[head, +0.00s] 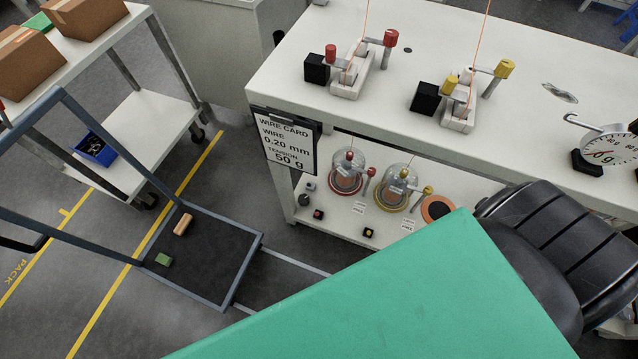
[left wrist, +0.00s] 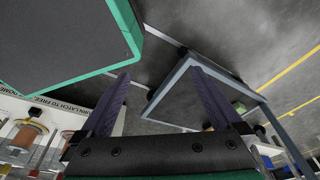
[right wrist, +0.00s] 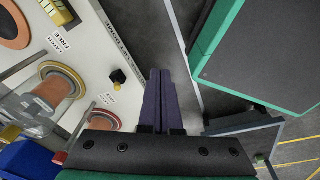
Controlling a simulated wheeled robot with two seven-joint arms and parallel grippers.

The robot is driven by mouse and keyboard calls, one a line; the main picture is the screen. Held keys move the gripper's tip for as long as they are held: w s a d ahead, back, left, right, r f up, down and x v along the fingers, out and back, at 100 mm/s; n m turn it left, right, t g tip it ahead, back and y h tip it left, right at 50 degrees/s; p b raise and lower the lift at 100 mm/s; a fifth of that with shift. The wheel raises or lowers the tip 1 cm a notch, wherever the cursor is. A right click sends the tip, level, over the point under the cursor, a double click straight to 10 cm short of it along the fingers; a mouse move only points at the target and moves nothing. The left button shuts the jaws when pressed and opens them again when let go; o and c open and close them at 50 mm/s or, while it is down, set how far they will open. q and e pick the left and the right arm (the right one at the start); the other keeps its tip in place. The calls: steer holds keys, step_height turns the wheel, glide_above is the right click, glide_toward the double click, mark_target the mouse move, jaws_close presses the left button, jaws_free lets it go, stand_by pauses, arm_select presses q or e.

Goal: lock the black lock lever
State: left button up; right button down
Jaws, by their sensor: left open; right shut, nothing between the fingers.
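I cannot single out a black lock lever for certain in any view. On the bench top, a black block (head: 317,69) stands beside a red-knobbed fixture (head: 352,76), and another black block (head: 426,98) beside a yellow-knobbed fixture (head: 461,104). On the lower shelf is a small black piece with a yellow knob (head: 368,232); a similar one shows in the right wrist view (right wrist: 118,77). My left gripper (left wrist: 159,75) is open with nothing between its fingers. My right gripper (right wrist: 160,74) is shut and empty, apart from the shelf items. Neither gripper shows in the head view.
A white bench (head: 277,82) has a lower shelf with domed spools (head: 347,176). A blue-framed cart (head: 242,268) stands left. Dark floor lies between cart and bench.

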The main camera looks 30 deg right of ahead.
stand_by(0.3)
arm_select(q)
steer(key=s+a+r+g+p, duration=0.1)
steer(key=s+p, duration=0.1)
steer(key=s, duration=0.4)
steer(key=shift+a+g, duration=0.15)
steer(key=shift+g, duration=0.15)
arm_select(e)
steer(key=shift+g, duration=0.3)
steer(key=s, duration=0.1)
steer(key=s+a+r, duration=0.1)
steer(key=s+a, duration=0.1)
steer(key=s, duration=0.1)
steer(key=shift+a+r, duration=0.2)
steer(key=shift+a, duration=0.05)
